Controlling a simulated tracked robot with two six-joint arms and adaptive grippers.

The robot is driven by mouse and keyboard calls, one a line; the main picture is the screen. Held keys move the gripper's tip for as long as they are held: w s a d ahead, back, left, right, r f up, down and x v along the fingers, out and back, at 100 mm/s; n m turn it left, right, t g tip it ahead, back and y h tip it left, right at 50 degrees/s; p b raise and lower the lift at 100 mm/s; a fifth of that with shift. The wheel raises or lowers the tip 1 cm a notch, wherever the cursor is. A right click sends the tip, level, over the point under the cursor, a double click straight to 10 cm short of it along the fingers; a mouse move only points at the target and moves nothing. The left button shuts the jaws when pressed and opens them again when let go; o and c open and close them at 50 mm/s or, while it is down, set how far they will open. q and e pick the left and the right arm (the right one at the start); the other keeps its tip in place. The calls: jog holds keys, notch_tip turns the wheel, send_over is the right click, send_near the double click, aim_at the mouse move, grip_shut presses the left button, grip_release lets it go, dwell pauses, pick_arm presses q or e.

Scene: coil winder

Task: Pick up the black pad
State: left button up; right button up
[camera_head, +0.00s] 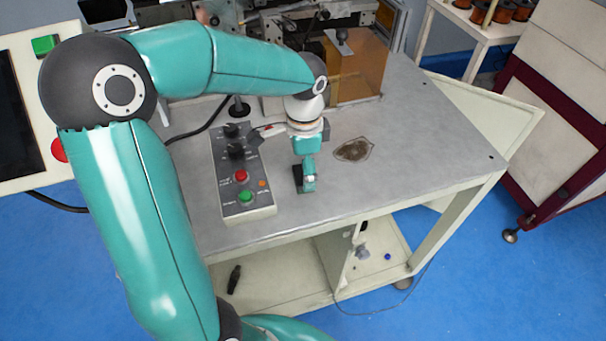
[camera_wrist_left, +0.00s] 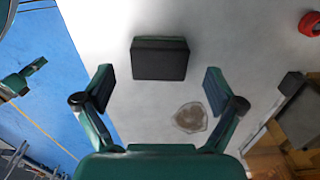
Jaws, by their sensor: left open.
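The black pad (camera_wrist_left: 160,60) is a small dark block on the grey tabletop. In the left wrist view it sits just beyond and between the two fingertips of my left gripper (camera_wrist_left: 158,78), with a gap on each side. In the head view the pad (camera_head: 298,179) shows at the left edge of my left gripper (camera_head: 308,182), which points down over it and hides part of it. My left gripper is open and holds nothing. Whether its fingers touch the pad cannot be told. My right gripper is not in view.
A control box (camera_head: 243,207) with red and green buttons stands left of the gripper. A brown stain (camera_head: 353,150) marks the table to the right. An amber transparent guard (camera_head: 357,68) stands behind. The tabletop's right side is clear.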

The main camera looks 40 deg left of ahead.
pick_arm(q)
jog(key=shift+f, duration=1.45)
jog(key=c, duration=1.2)
jog(key=shift+r, duration=0.15)
notch_tip(320, 180, up, 20)
jog(key=shift+f, duration=0.1)
